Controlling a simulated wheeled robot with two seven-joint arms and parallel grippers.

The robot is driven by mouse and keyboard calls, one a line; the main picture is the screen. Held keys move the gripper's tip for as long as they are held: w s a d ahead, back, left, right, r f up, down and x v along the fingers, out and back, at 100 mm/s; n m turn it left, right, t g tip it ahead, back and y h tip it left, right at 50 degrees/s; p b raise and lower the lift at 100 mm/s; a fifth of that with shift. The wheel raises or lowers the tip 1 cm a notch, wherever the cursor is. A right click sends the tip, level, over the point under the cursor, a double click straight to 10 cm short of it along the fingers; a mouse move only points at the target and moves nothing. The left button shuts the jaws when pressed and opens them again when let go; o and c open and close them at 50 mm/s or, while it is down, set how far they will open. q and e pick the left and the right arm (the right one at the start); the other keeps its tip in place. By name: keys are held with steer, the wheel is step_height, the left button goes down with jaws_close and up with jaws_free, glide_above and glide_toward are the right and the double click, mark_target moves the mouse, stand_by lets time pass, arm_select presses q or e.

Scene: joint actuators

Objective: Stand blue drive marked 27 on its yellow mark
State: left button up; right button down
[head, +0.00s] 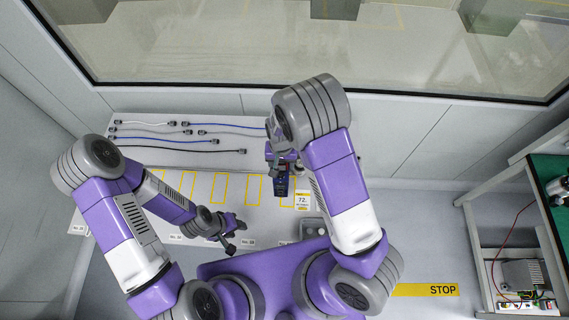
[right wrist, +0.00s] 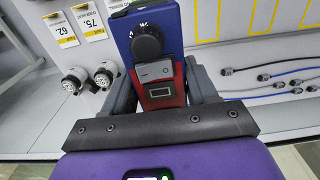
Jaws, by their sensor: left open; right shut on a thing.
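The blue drive (head: 281,186) is between the fingers of my right gripper (head: 283,163), over the right end of the white board. In the right wrist view the drive (right wrist: 123,28) shows a blue body, a red lower front, a black knob and a small display. The fingers of the right gripper (right wrist: 160,88) are shut on its sides. Its number is not readable, and I cannot tell whether its base touches the board. Yellow outlined marks (head: 220,174) lie in a row; the rightmost is partly behind the drive. My left gripper (head: 234,238) is open and empty near the board's front edge.
Several cables (head: 195,140) lie along the back of the board. Number labels (head: 248,242) line its front edge. A green-topped bench (head: 548,195) stands at right.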

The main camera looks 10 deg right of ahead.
step_height(320, 180, up, 9)
steer(key=a, duration=0.2)
steer(key=shift+w+a, duration=0.25)
steer(key=shift+w, duration=0.15)
steer(key=w+a, duration=0.3)
steer(key=a, duration=0.8)
steer(key=shift+w+a, duration=0.15)
steer(key=shift+a, duration=0.3)
steer(key=w+a, duration=0.3)
steer(key=a, duration=0.8)
steer(key=shift+w, duration=0.2)
steer(key=shift+a, duration=0.15)
